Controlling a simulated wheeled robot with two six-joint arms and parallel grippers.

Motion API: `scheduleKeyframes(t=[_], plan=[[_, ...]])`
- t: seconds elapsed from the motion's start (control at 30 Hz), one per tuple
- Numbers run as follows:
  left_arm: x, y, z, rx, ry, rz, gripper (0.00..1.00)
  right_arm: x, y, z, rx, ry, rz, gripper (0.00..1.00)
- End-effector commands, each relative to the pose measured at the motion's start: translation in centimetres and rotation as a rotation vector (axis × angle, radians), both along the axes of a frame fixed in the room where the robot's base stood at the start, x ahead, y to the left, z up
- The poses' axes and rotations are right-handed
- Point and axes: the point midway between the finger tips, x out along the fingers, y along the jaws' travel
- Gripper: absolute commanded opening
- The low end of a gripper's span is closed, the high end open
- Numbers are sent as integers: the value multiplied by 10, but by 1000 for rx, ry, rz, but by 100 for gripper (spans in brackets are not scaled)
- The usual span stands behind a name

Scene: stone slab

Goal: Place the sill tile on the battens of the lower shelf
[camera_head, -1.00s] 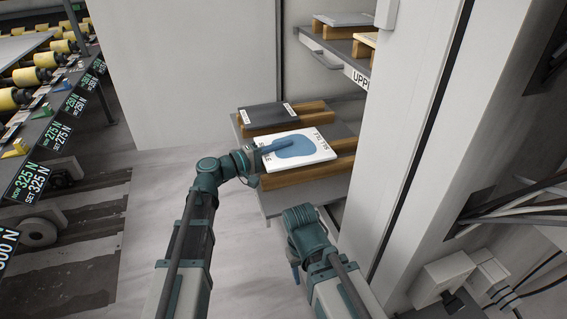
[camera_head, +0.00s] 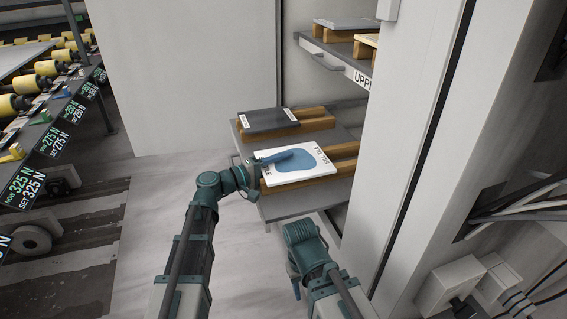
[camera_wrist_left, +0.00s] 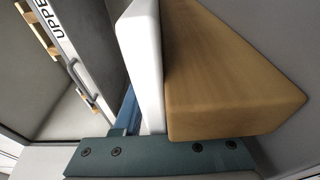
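The white sill tile (camera_head: 278,177), with a blue patch and lettering on top, lies flat over the front pair of wooden battens (camera_head: 345,166) on the lower shelf (camera_head: 290,207). My left gripper (camera_head: 283,163) is shut on its left edge, one blue finger across the top; the lower finger is hidden. In the left wrist view the tile (camera_wrist_left: 145,60) is edge-on, right up against a batten (camera_wrist_left: 225,75); I cannot tell whether it bears fully on it. My right gripper (camera_head: 295,285) hangs low before the shelf, mostly hidden by its arm, its opening unclear.
A dark tile (camera_head: 268,120) rests on another batten pair at the back of the lower shelf. The upper shelf (camera_head: 335,58) holds a grey slab (camera_head: 345,23). A pale column (camera_head: 420,120) stands close on the right; a roller conveyor (camera_head: 45,68) is left.

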Motion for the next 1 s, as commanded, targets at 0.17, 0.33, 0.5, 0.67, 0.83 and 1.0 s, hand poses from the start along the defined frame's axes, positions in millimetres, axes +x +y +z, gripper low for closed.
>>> scheduleKeyframes(t=[0.17,0.33,0.5,0.67,0.83,1.0], plan=[[0,0,0,0,0,0,45,0,0,0,0,0,0,50],[0,0,3,0,0,0,45,0,0,3,0,0,0,50],[-11,18,3,0,0,3,45,0,0,3,1,0,0,50],[-29,47,3,0,0,3,45,0,0,3,1,0,0,50],[-45,76,3,0,0,3,45,0,0,3,1,0,0,50],[-55,95,3,0,0,3,45,0,0,3,1,0,0,50]])
